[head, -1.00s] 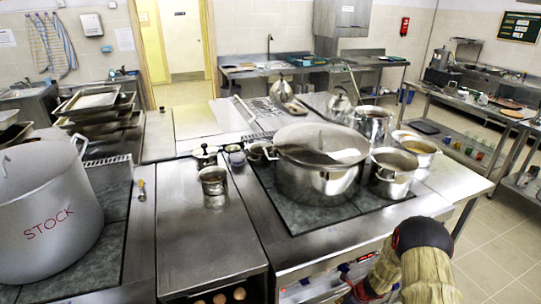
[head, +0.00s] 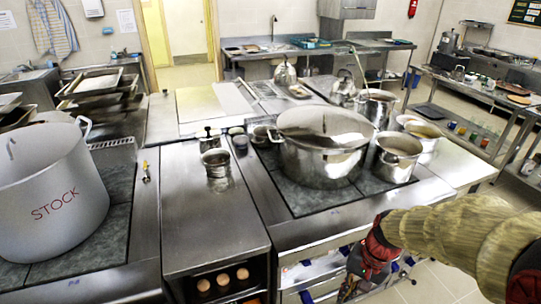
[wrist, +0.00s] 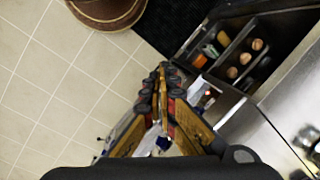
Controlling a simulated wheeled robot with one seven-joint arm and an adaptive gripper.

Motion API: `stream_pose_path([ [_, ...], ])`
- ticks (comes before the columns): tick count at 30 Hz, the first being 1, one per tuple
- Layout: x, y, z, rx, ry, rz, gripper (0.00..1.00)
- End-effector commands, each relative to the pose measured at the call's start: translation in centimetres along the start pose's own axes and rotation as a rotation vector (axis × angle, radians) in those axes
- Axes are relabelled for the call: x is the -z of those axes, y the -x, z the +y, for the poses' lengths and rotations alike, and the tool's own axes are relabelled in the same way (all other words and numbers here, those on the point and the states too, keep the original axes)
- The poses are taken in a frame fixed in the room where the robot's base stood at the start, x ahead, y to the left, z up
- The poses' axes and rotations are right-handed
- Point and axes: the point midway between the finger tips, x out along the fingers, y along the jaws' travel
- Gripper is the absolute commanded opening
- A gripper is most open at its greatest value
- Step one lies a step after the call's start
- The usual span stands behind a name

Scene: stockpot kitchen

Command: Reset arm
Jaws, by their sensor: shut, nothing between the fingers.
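My gripper (wrist: 160,75) is shut and empty in the wrist view, its two fingers meeting at the tips over the tiled floor and the front of the counter units. In the head view my arm comes in from the lower right, in front of the stove unit (head: 300,243). Its dark red and black wrist part hangs low beside the unit's open lower shelf. The fingertips are hard to make out there.
A large pot (head: 322,160) and smaller pots (head: 398,158) stand on the stove top. The STOCK pot (head: 50,200) is at left. A round brown object (wrist: 108,12) is on the floor (wrist: 60,70). Floor at right is free.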

Motion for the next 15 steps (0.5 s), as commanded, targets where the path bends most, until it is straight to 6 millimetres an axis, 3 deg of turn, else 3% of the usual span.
stream_pose_path([
  [3, -2.8, 3.7, 0.6, -0.045, 0.142, 0.062, 0.00],
  [15, -9.6, 12.8, 2.2, -0.145, 0.420, 0.340, 0.00],
])
